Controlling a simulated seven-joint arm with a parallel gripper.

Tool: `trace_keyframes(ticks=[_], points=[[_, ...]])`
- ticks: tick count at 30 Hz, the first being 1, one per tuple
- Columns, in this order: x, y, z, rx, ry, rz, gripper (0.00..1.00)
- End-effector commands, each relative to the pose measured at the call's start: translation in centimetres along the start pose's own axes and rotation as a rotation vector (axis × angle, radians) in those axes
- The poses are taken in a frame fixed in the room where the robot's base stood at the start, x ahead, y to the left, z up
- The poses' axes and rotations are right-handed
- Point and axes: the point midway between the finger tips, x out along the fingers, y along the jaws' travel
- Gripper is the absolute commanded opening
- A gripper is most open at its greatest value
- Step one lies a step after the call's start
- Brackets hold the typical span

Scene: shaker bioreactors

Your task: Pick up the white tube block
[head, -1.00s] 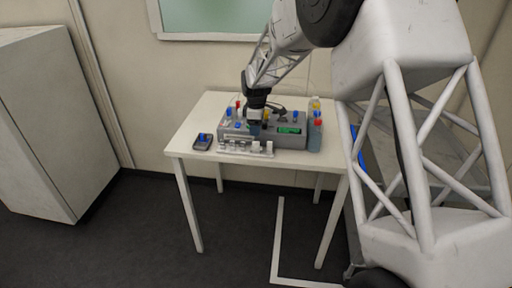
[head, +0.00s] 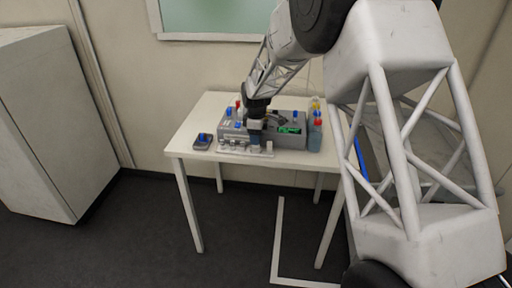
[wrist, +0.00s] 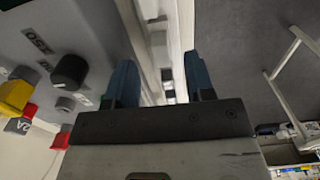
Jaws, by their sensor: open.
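The white tube block (head: 238,151) is a long low strip along the front of the grey bioreactor unit (head: 291,140) on the table. My gripper (head: 256,138) is above the block's right half, pointing down, and partly covers the unit behind it. In the wrist view my gripper (wrist: 160,62) has its two blue fingers apart. A pale strip that looks like the tube block (wrist: 181,72) shows between and beyond them. The wrist view does not show clearly whether the fingers touch it.
The bioreactor unit's grey face (wrist: 50,45), with a black knob (wrist: 69,72) and yellow and red parts, is close on the left in the wrist view. Bottles (head: 315,130) stand at right. The white table (head: 185,150) has free room at front.

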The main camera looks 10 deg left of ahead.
Motion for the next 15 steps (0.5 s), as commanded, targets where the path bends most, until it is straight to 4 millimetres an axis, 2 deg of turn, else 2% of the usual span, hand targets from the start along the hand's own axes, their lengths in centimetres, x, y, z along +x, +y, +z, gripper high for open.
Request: trace_keyframes(ticks=[9,15], points=[[3.3,-0.1,0.0,0.000,-0.001,-0.002,0.49],[3.7,-0.1,0.0,0.000,0.000,-0.001,0.49]])
